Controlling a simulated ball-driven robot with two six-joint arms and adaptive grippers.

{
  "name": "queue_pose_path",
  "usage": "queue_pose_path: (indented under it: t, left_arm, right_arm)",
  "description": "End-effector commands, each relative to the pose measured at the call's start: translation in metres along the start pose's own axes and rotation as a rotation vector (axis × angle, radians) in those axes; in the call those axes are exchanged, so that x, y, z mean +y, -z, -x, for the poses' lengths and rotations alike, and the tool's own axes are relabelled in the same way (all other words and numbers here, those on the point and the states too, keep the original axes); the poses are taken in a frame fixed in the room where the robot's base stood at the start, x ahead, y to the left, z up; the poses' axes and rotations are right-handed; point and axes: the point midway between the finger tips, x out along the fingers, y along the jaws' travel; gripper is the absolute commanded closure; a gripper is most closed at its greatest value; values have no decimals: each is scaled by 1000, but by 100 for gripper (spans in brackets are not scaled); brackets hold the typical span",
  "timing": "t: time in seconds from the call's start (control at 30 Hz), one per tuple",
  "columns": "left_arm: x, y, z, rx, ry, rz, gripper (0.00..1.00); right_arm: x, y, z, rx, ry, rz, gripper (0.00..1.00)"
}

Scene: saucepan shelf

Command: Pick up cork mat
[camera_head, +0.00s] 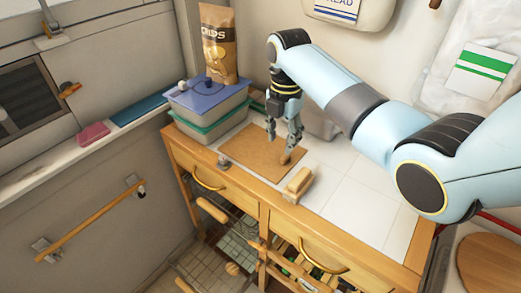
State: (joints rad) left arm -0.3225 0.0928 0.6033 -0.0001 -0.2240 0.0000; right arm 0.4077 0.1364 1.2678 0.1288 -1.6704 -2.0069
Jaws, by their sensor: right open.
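The cork mat (246,152) is a flat brown sheet lying on the white tiled top of the wooden cabinet. My right gripper (284,139) points down over the mat's right part, with its fingers apart. The fingers hide a bit of the mat, and I cannot tell whether the tips touch it. A small tan piece (285,158) shows by the right fingertip, at the mat's right side. My left gripper is not in view.
The white tiles (357,203) to the right are clear.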

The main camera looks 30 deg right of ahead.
Motion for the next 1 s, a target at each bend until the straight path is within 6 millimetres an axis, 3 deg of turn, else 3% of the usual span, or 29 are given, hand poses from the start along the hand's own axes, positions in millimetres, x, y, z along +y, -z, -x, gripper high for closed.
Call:
queue_pose_path:
  t: [0.1, 0.2, 0.37, 0.57, 0.9, 1.0]
  left_arm:
    - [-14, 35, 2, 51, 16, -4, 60]
    - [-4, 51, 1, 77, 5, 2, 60]
    - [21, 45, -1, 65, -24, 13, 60]
    - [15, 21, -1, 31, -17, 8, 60]
    - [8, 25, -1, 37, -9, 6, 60]
    - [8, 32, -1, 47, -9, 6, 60]
  right_arm:
    - [-5, 2, -18, 1, 8, -1, 58]
    - [-6, 3, -35, 0, 6, -1, 58]
    - [-5, 3, -49, -1, 4, -1, 58]
    - [-5, 3, -49, -2, 3, -1, 58]
    - [-5, 3, -49, -2, 3, -2, 100]
    - [-5, 3, -49, -2, 3, -2, 100]
